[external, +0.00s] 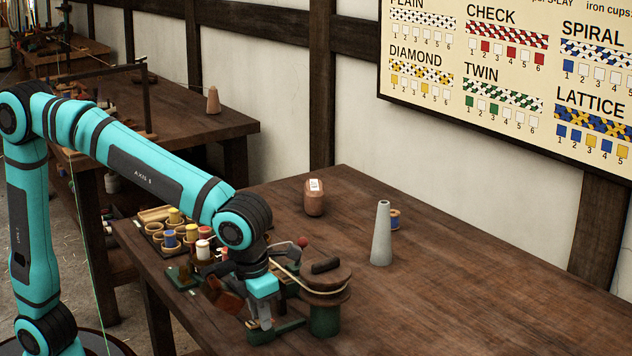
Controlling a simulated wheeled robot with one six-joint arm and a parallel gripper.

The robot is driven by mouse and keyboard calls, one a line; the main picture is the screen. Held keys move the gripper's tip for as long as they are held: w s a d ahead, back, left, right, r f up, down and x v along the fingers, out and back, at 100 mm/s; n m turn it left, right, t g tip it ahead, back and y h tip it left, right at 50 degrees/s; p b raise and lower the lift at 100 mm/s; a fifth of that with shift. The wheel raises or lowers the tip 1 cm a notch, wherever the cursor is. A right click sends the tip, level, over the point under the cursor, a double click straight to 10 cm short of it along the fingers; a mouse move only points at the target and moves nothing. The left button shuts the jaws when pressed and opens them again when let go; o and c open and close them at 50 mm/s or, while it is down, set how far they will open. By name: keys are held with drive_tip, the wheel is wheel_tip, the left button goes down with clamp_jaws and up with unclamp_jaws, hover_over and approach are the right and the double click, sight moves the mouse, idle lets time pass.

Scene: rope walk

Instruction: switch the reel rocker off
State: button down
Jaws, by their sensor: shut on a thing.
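The reel (326,280) has a round brown wooden top with a dark grip, a pale cord around it and a green foot. It stands near the table's front edge. A low green base (288,326) lies just left of its foot. My gripper (266,322) points down at this base, left of the reel. Its fingers are shut on a small part there, which the fingers hide. I cannot make out the reel rocker or which way it is tipped. A reddish-brown block (222,296) shows just left of my gripper.
A tray of spools (172,232) stands behind my wrist. A grey cone (381,235), a blue-wound spool (394,219) and a brown wooden piece with a white label (314,200) stand farther back. The table's right side is clear. A pattern board (510,80) hangs on the wall.

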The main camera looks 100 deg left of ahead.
sight(252, 322)
drive_tip(key=c, duration=1.3)
unclamp_jaws()
drive_tip(key=shift+r, duration=0.1)
drive_tip(key=r, duration=0.5)
drive_tip(key=s+d+r, duration=0.1)
drive_tip(key=r, duration=1.1)
drive_tip(key=shift+s+d+r, duration=0.1)
drive_tip(key=shift+s+d, duration=0.1)
